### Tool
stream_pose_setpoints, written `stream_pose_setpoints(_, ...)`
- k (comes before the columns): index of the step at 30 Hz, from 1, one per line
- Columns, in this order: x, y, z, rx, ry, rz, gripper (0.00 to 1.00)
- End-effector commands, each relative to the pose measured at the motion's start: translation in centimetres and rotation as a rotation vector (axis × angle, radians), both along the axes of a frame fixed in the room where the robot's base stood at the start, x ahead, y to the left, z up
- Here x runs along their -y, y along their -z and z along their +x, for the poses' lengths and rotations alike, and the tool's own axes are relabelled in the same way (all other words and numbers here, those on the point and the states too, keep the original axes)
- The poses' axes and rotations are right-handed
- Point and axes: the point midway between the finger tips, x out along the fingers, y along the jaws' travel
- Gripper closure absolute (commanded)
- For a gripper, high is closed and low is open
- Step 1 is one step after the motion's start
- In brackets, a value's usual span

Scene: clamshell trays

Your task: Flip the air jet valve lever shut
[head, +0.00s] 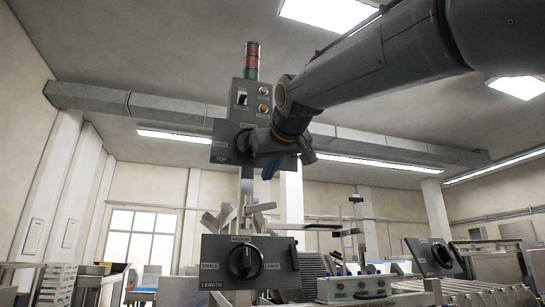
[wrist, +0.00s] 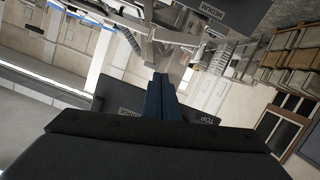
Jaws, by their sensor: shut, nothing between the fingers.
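My gripper (head: 269,170) is in front of the dark upper panel marked TOP (head: 222,158), high on the machine's post. Its blue fingers are together and empty, pointing down in the head view. In the wrist view the shut fingers (wrist: 160,85) point up the picture, with the TOP panel (wrist: 122,98) partly hidden behind them and the wrist. I cannot pick out the air jet valve lever for certain in either view. My wrist covers the right part of the TOP panel and whatever is mounted there.
A LENGTH panel with a black dial (head: 245,262) stands below the gripper. A grey control box (head: 250,97) with a switch, buttons and signal tower (head: 252,62) stands above. Another dial panel (head: 433,257) and a knobbed box (head: 355,288) are at lower right.

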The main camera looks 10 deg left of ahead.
Motion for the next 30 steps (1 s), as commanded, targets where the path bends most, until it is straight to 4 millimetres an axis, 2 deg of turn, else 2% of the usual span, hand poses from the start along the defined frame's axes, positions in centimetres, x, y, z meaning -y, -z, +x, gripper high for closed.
stream_pose_setpoints(5, -1.5, 0.8, 3.0, -0.002, 0.001, -0.002, 1.00)
stream_pose_setpoints(13, -0.7, 4.0, 3.1, -0.001, 0.000, -0.002, 1.00)
stream_pose_setpoints(27, -0.6, 4.6, 3.1, 0.000, 0.000, 0.000, 1.00)
stream_pose_setpoints(30, -1.1, 4.7, 2.8, -0.008, -0.009, 0.012, 1.00)
